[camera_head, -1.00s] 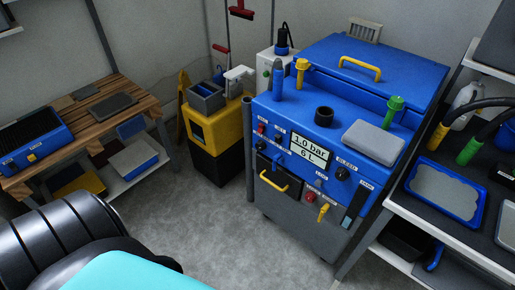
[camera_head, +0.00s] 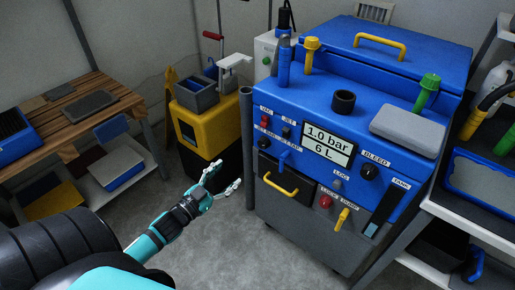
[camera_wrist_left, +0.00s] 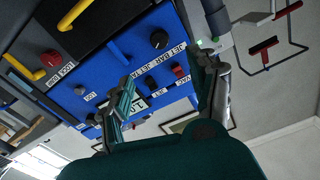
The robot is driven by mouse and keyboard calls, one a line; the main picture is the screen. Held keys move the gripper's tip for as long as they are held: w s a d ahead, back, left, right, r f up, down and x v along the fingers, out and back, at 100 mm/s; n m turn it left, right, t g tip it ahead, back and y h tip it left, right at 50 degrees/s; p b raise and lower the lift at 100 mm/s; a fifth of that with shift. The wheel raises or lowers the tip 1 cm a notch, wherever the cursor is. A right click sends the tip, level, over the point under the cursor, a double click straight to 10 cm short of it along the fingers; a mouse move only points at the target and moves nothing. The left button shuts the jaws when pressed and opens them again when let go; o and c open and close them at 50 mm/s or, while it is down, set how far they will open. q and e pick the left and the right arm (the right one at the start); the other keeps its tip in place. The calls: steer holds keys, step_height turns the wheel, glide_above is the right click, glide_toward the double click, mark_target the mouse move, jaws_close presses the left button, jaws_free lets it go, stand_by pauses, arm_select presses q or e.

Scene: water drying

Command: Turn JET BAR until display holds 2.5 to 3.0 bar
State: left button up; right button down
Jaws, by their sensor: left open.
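The blue machine (camera_head: 300,100) has a display (camera_head: 328,142) reading 1.0 bar and 6 L. The JET BAR knob (camera_head: 265,142) is a dark round knob on the left of its front panel. The blue JET TAP lever (camera_head: 284,159) is just right of it. My left gripper (camera_head: 226,178) is open and empty, left of the panel and lower than the knob, apart from the machine. In the left wrist view the panel appears upside down, with the dark knob (camera_wrist_left: 159,39) beyond my open fingers (camera_wrist_left: 168,75). My right gripper is not in view.
A yellow drawer handle (camera_head: 281,186) sticks out below the knob. A red VAC switch (camera_head: 264,122) and dark JET switch (camera_head: 286,132) sit above. A yellow-black bucket cart (camera_head: 205,125) stands left of the machine. The floor in front is clear.

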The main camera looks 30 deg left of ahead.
mark_target(261, 145)
arm_select(q)
steer(key=w, duration=0.5)
steer(key=w+b, duration=0.1)
steer(key=w, duration=0.4)
steer(key=w+d, duration=0.1)
steer(key=w, duration=0.4)
steer(key=shift+d+f+b, duration=0.1)
steer(key=shift+b, duration=0.25)
steer(key=shift+w, duration=0.55)
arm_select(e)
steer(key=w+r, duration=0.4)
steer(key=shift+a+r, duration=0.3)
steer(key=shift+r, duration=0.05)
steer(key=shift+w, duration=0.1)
arm_select(q)
steer(key=c, duration=1.1)
steer(key=shift+c, duration=0.2)
